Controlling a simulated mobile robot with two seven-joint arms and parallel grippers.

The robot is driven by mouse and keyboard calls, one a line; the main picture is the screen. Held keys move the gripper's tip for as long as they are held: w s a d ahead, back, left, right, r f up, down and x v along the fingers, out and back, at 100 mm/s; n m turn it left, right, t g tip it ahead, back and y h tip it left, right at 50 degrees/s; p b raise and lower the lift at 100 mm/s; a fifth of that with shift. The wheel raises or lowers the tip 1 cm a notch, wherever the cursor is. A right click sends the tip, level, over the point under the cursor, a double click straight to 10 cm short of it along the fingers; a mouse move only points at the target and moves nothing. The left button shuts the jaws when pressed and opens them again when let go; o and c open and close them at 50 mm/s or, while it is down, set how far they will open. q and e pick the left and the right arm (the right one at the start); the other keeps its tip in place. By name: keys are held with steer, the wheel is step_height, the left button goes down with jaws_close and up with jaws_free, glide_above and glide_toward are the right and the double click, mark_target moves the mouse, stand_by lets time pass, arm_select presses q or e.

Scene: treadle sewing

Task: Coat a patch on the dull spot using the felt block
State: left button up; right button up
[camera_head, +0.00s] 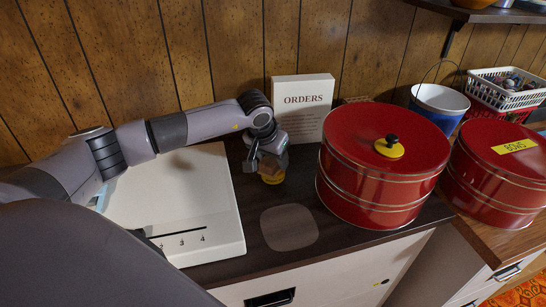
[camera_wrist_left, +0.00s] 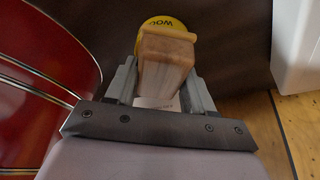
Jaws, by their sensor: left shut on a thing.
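My left gripper (camera_head: 268,158) is over the dark counter in front of the ORDERS sign. In the left wrist view the gripper (camera_wrist_left: 163,75) is shut on a wooden block (camera_wrist_left: 166,62), the felt block's grip. A round yellow tin (camera_wrist_left: 148,24) with partly covered lettering sits just beyond the block; in the head view an amber tin (camera_head: 272,177) shows right under the gripper. I cannot tell whether the block touches it. The dull spot (camera_head: 288,227) is a paler, greyish rounded patch on the counter, nearer the front edge. My right gripper is not in view.
Large red tins (camera_head: 356,190) (camera_head: 500,178) stand to the right. A white panel (camera_head: 205,215) with numbers lies left of the patch. The ORDERS sign (camera_head: 302,118) stands at the wall. The counter around the patch is clear.

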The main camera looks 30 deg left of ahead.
arm_select(q)
steer(key=shift+r+p, duration=1.8)
steer(key=shift+r, duration=1.45)
steer(key=s+d+r, duration=0.3)
steer(key=s+d, duration=1)
steer(key=s, duration=0.1)
steer(key=shift+m, duration=0.4)
